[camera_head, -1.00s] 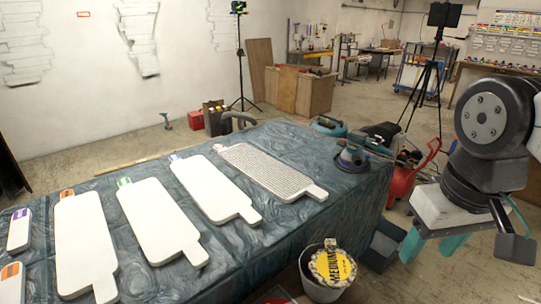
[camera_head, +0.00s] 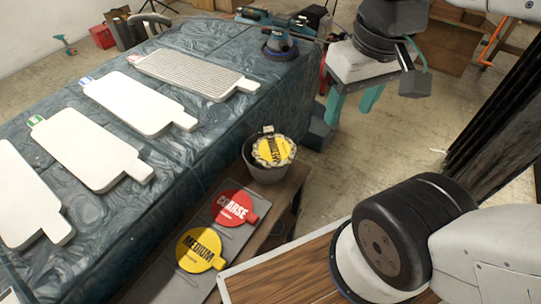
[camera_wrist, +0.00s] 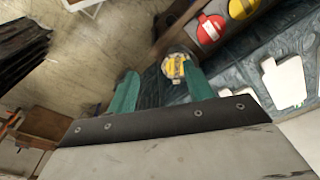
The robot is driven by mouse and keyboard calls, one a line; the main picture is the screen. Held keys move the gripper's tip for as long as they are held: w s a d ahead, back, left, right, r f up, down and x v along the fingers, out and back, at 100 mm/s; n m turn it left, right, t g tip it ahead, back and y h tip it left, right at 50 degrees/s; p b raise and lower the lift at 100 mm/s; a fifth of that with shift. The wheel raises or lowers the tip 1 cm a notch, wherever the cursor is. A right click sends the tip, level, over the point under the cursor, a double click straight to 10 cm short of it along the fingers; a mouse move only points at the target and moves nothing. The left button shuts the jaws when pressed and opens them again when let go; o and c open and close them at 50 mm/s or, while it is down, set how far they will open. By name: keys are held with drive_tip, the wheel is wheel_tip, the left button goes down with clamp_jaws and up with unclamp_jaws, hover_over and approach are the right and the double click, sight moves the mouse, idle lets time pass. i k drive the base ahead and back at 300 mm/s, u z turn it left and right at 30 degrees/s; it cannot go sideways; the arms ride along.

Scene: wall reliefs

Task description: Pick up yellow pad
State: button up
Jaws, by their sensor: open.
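A round yellow pad marked MEDIUM (camera_head: 200,249) lies flat on a grey board on a low bench. It also shows at the top edge of the wrist view (camera_wrist: 242,8). A red COARSE pad (camera_head: 234,206) lies beside the first yellow pad. My gripper (camera_head: 352,104), with two teal fingers, is open and empty, above the floor right of the bucket. It fills the lower wrist view (camera_wrist: 160,78).
A table under a dark blue-green plastic sheet (camera_head: 200,160) holds several white paddle-shaped panels (camera_head: 140,108). A blue sander (camera_head: 280,44) stands at its far right corner. Dark curtain-like folds (camera_head: 500,115) hang at the right. Floor between bucket and curtain is open.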

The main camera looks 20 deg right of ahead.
sight(272, 150)
drive_tip(key=k, duration=0.5)
drive_tip(key=z, duration=2)
drive_tip(key=i, duration=1.5)
drive_tip(key=u, duration=2.6)
